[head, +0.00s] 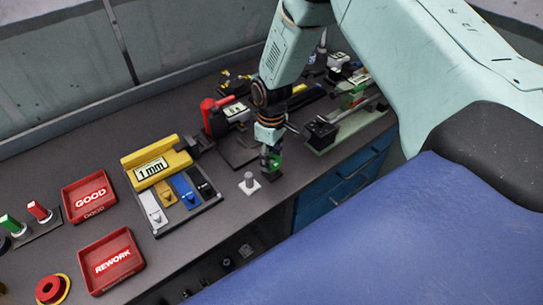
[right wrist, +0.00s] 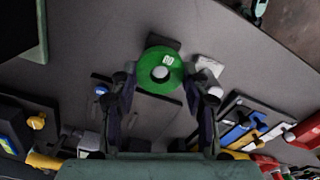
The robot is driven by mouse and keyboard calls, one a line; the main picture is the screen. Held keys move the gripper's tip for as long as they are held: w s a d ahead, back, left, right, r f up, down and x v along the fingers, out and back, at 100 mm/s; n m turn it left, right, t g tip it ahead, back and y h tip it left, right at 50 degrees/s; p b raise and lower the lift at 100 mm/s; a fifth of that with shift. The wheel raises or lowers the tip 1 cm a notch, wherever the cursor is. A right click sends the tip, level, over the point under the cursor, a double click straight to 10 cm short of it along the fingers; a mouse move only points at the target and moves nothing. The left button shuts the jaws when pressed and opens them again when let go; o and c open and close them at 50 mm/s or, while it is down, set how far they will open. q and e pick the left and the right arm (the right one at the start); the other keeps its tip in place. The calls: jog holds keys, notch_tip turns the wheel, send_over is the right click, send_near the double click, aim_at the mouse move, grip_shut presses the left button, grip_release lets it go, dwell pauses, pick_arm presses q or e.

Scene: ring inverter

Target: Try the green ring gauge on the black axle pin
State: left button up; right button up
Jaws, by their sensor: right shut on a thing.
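The green ring gauge (right wrist: 145,78) is between the fingertips of my right gripper (right wrist: 162,88), which is shut on it. In the head view the ring (head: 275,161) shows at the tip of the right gripper (head: 270,158), low over the bench near its front edge. A dark base (right wrist: 163,41) shows partly behind the ring. A round grey pin end (right wrist: 160,72) shows inside the ring's hole. I cannot tell whether the ring is around the pin or only above it. My left gripper is not in view.
A grey pin on a pale base (head: 249,182) stands close beside the gripper. A tray (head: 213,205) with coloured blocks and a yellow 1 mm block (head: 160,160) is to the left. Red GOOD (head: 88,195) and REWORK (head: 111,262) trays lie farther left. A vice-like fixture (head: 330,130) stands right.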

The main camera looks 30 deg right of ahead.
jog(key=shift+r+p, duration=2.55)
jog(key=shift+r, duration=0.6)
